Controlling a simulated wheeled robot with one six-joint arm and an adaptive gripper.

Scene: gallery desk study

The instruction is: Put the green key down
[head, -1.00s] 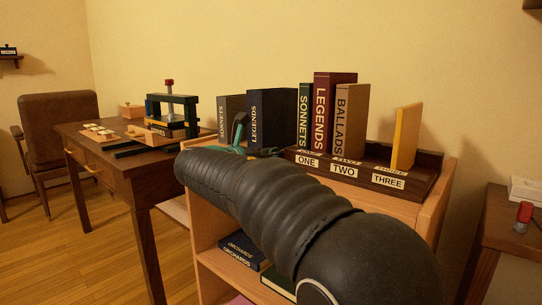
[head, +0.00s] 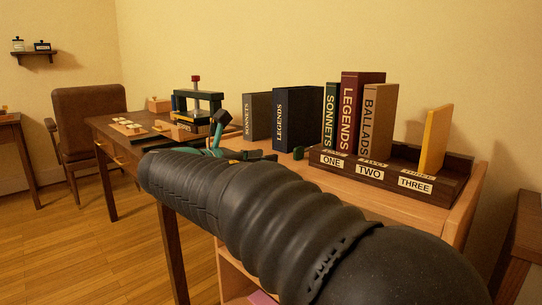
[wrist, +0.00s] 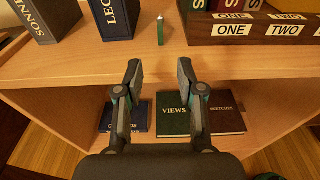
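The green key appears as a small upright green piece (wrist: 160,30) on the wooden bookcase top, close to the left end of the labelled rack. It also shows in the head view (head: 297,153), right of the dark LEGENDS book. My gripper (wrist: 159,72) is open, its two fingers apart with nothing between them. In the wrist view the fingertips are at the front edge of the bookcase top, and the green piece stands beyond them, apart from both. In the head view my arm covers much of the bookcase front.
The rack (head: 385,177) holds several upright books above its ONE, TWO and THREE labels. SONNETS (wrist: 48,16) and LEGENDS (wrist: 113,18) books stand left of the key. Books lie on the shelf below, including VIEWS (wrist: 174,114). A desk with a small press (head: 196,103) is at left.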

